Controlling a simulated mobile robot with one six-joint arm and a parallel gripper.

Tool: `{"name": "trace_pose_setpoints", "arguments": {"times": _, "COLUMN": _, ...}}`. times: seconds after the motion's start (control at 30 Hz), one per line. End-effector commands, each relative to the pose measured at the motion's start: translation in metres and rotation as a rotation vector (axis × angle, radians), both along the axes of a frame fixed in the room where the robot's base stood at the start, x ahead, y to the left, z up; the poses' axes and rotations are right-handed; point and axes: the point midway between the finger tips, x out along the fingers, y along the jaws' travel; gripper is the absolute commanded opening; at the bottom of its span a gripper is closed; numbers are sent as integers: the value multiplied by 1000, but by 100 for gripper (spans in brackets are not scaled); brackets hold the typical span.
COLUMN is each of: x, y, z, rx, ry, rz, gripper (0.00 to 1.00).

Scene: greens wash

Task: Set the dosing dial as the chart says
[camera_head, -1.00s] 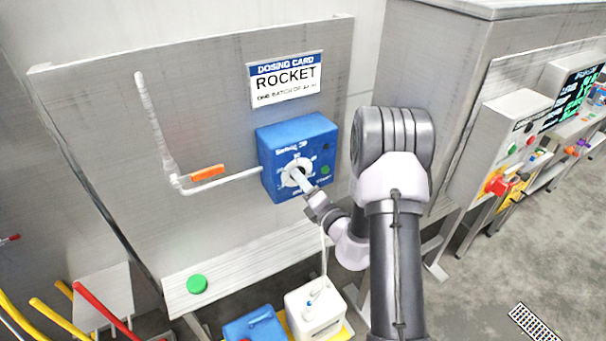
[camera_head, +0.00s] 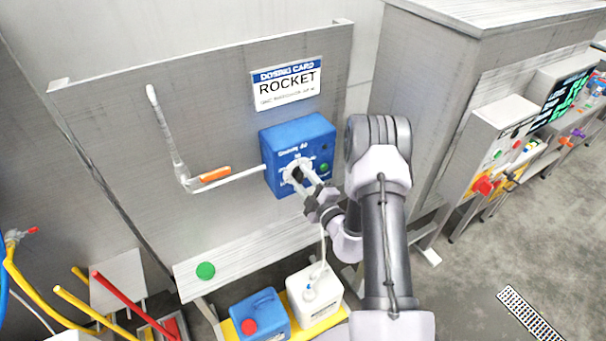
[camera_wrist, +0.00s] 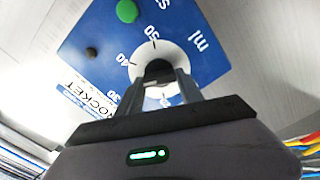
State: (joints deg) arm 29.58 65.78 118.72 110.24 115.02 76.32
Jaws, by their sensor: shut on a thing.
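The blue dosing box (camera_head: 308,140) hangs on the grey panel, with a white dial plate (camera_head: 286,173) and a black knob (camera_head: 297,174). My gripper (camera_head: 306,180) is at the dial. In the wrist view my gripper (camera_wrist: 160,82) is shut on the black knob (camera_wrist: 158,68), its fingers on either side. Numbers 30, 40 and 50 and "ml" show on the blue face (camera_wrist: 205,62); the rest of the scale is hidden behind the fingers. I cannot read the pointer. The dosing card (camera_head: 287,83) above the box reads ROCKET; its small line is too blurred to read.
A white pipe with an orange lever (camera_head: 215,174) runs into the box's left side. Below are a bench with a green button (camera_head: 205,271), a blue canister (camera_head: 262,316) and a white canister (camera_head: 315,291). A grey cabinet (camera_head: 440,100) stands close right of my arm.

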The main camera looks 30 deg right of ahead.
Motion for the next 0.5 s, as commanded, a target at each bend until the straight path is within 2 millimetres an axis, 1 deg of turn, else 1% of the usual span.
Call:
{"name": "trace_pose_setpoints", "arguments": {"times": 0.03, "x": 0, "y": 0, "z": 3, "rx": 42, "ry": 2, "rz": -1, "gripper": 3}}
{"name": "trace_pose_setpoints", "arguments": {"times": 0.5, "x": 0, "y": -1, "z": 3, "rx": 487, "ry": 17, "rz": -1, "gripper": 3}}
